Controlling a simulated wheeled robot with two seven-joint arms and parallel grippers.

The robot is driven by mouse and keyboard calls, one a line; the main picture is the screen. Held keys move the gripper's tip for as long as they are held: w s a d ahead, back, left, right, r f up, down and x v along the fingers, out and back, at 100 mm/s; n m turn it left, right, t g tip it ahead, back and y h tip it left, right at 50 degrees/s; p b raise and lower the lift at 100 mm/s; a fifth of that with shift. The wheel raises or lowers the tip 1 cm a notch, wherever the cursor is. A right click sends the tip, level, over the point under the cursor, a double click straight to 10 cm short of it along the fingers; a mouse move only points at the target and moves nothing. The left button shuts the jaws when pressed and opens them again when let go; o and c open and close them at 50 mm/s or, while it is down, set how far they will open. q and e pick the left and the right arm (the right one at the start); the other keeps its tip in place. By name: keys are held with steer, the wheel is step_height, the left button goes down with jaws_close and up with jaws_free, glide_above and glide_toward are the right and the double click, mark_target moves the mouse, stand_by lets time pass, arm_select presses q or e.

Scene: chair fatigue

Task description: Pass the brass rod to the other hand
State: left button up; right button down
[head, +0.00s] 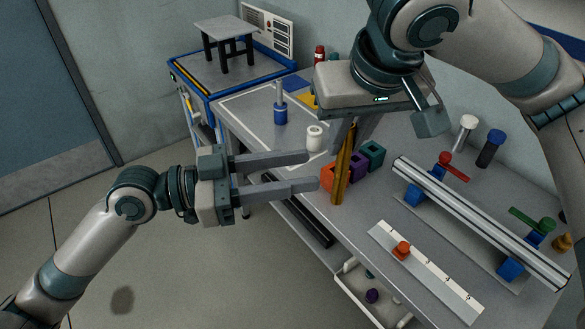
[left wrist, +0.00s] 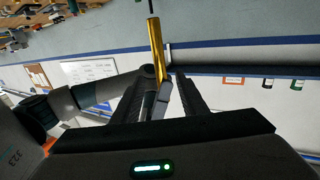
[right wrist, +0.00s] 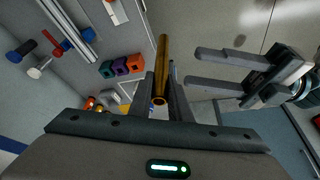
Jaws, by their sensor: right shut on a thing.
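The brass rod (head: 342,172) hangs upright below my right gripper (head: 350,128), which is shut on its upper part. In the right wrist view the rod (right wrist: 162,75) stands between the fingers and points away. My left gripper (head: 308,170) is open, its two fingers level and pointing right toward the rod. The fingertips are close to the rod in the head view, with nothing between them. In the left wrist view the rod (left wrist: 156,48) shows beyond the fingertips. In the right wrist view the left gripper (right wrist: 192,68) is open beside the rod.
Orange, purple and teal blocks (head: 373,154) stand on the workbench behind the rod. A silver rail (head: 480,220) on blue supports and a white ruled strip (head: 428,270) lie to the right. An open drawer (head: 350,290) is below. A blue-edged cart (head: 210,88) stands behind.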

mark_target(342, 167)
arm_select(q)
steer(key=shift+d, duration=0.2)
steer(key=w+d, duration=0.2)
steer(key=d, duration=0.9)
steer(key=shift+w+d, duration=0.2)
jaws_close()
arm_select(e)
steer(key=c, duration=1.6)
jaws_free()
steer(key=shift+o, duration=0.2)
steer(key=shift+r, duration=0.15)
steer(key=a+v, duration=0.1)
steer(key=v, duration=1)
steer(key=shift+s+d+r, duration=0.2)
steer(key=shift+d+r, duration=0.15)
steer(key=shift+d, duration=0.15)
